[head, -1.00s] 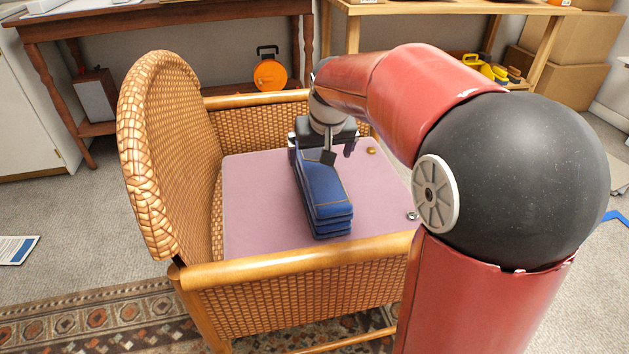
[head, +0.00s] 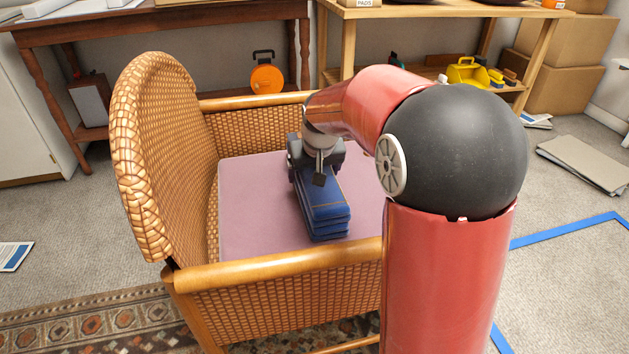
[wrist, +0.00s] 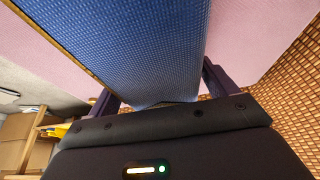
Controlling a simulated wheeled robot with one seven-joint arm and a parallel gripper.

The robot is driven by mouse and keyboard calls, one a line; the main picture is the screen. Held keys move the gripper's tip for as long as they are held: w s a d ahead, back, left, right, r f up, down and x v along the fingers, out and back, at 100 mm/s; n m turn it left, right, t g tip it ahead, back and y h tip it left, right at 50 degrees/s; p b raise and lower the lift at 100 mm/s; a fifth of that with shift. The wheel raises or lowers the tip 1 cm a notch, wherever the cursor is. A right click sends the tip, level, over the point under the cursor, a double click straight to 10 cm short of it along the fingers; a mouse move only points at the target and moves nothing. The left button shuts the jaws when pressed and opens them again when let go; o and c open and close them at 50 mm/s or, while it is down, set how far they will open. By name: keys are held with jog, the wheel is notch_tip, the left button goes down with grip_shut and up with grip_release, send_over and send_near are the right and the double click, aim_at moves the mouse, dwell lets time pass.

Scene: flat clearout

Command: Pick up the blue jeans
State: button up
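The blue jeans (head: 325,205) lie folded in a stack on the pink seat cushion (head: 245,200) of a wicker chair, their near end towards me. My gripper (head: 318,172) points down over their far part and hides it. In the wrist view the jeans (wrist: 150,50) fill the upper middle, with a gold seam along one edge. The two dark fingers (wrist: 160,95) stand on either side of the jeans, close against both edges. Whether they press on the cloth cannot be told. The fingertips are hidden in the head view.
The wicker chair (head: 165,170) has a high back on the left and a wooden front rail (head: 280,261). My red arm blocks the cushion's right side. Behind stand a dark table (head: 160,20) and a light wooden shelf (head: 440,12).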

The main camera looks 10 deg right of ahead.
jog(key=c, duration=1)
jog(key=shift+r, duration=0.2)
